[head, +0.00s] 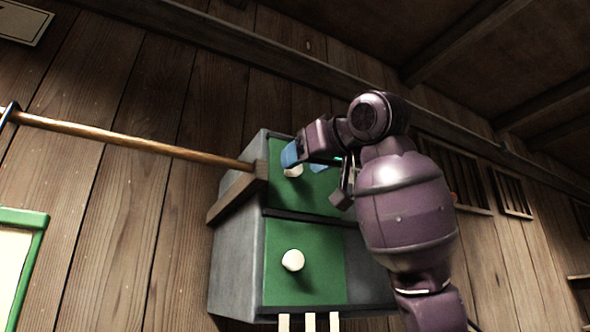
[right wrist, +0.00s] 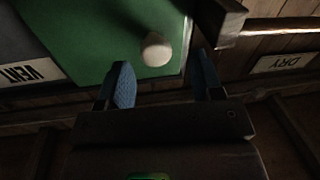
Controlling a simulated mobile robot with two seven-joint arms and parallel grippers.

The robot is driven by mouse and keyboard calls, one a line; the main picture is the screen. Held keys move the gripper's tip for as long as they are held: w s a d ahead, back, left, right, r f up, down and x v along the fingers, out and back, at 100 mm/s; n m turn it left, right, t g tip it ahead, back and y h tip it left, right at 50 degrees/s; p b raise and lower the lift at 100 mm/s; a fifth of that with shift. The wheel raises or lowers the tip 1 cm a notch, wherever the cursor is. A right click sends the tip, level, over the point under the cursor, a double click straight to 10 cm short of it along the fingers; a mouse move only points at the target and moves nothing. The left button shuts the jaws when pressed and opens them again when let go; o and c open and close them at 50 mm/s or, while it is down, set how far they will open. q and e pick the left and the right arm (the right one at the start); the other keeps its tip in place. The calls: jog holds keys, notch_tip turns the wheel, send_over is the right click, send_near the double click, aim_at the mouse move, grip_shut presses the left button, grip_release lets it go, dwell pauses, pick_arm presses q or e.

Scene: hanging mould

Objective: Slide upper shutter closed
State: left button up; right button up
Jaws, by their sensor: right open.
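The upper shutter (head: 290,199) is a green panel on the front of a grey box on the plank wall. Its white knob (head: 293,171) is partly behind my right gripper (head: 305,161). The gripper is open, with blue fingertips at the knob. The right wrist view shows the green panel (right wrist: 95,32) and the white knob (right wrist: 157,49), just beyond and between the open fingertips (right wrist: 162,77). I cannot tell whether they touch it. My right arm hides the right side of the upper opening. My left gripper is not in view.
A lower green shutter (head: 325,275) with its own white knob (head: 293,260) sits below. A wooden rod (head: 130,141) runs to a wooden block (head: 238,192) at the box's left edge. "VENT" (right wrist: 29,73) and "DRY" (right wrist: 285,64) labels show in the right wrist view.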

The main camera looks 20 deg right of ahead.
jog(key=b+v, duration=0.1)
jog(key=v, duration=0.6)
dwell(0.6)
